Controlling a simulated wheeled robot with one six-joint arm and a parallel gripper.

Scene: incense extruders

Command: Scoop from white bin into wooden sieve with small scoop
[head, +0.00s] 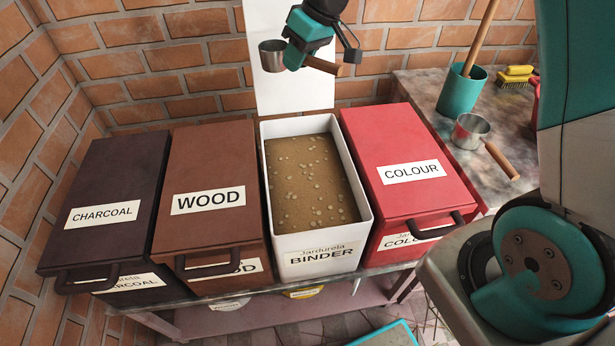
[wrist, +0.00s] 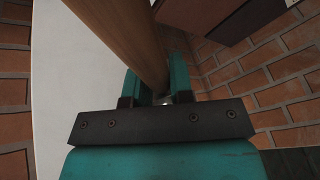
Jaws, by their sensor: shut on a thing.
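My gripper (head: 303,58) is shut on the wooden handle of a small metal scoop (head: 272,56), high above the back edge of the white bin. The scoop's inside is not visible. In the wrist view the wooden handle (wrist: 120,35) runs between the jaws of my gripper (wrist: 157,85). The white bin (head: 318,262), labelled BINDER, is open and holds brown powder with pale lumps. Its white lid (head: 293,90) stands upright behind it. I do not see a wooden sieve.
Closed CHARCOAL (head: 100,185), WOOD (head: 205,225) and red COLOUR (head: 400,145) bins flank the white bin. On the counter at right are another metal scoop (head: 471,131), a teal pot (head: 460,92) and a yellow brush (head: 517,72). A brick wall stands behind.

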